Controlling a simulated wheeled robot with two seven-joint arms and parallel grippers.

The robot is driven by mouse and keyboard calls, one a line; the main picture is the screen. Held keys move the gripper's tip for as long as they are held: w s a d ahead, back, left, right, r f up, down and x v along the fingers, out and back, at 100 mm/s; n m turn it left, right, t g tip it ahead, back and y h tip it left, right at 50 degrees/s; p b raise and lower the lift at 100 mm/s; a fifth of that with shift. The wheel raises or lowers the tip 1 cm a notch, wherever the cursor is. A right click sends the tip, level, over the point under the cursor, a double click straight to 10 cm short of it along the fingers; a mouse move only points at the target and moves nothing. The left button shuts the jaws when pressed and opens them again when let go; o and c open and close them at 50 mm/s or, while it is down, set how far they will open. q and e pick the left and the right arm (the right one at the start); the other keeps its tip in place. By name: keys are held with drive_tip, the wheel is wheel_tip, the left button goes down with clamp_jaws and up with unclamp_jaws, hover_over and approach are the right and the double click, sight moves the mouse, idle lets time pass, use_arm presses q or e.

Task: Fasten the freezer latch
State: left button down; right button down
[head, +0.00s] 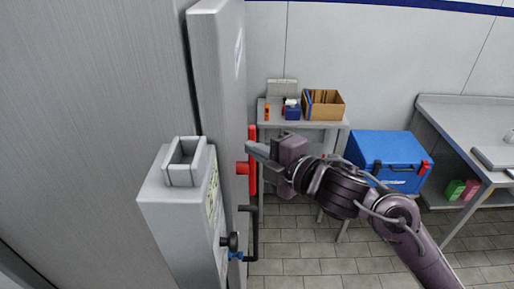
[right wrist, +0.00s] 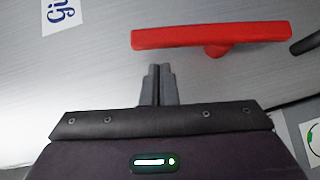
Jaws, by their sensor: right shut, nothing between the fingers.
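The red latch handle (head: 252,182) stands upright on the face of the grey freezer door (head: 218,70). In the right wrist view the red handle (right wrist: 210,36) lies across the top, with a short stub below its right part. My right gripper (head: 256,149) is shut and empty, beside the upper half of the handle in the head view and covering part of it. In the right wrist view its closed fingertips (right wrist: 158,70) point at the door just below the bar, with a gap in the picture. I cannot tell whether they touch anything. My left gripper is not in view.
A black handle (head: 254,232) and a grey housing (head: 168,205) with an open top sit lower on the freezer side. Behind stand a small table with a cardboard box (head: 325,106), a blue cooler (head: 386,150) and a grey bench (head: 470,110). Tiled floor lies between.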

drive_tip(key=shift+w+d, duration=0.15)
drive_tip(key=shift+w, duration=0.5)
drive_tip(key=shift+w, duration=0.3)
drive_tip(key=shift+w+r, duration=0.1)
drive_tip(key=shift+w, duration=0.35)
drive_tip(key=w+f+m+g+h, duration=0.1)
drive_tip(key=w+f, duration=0.3)
drive_tip(key=w, duration=0.4)
drive_tip(key=shift+w+f+m+g, duration=0.35)
drive_tip(key=shift+w+m+g, duration=0.05)
drive_tip(key=shift+g, duration=0.2)
drive_tip(key=shift+f, duration=0.1)
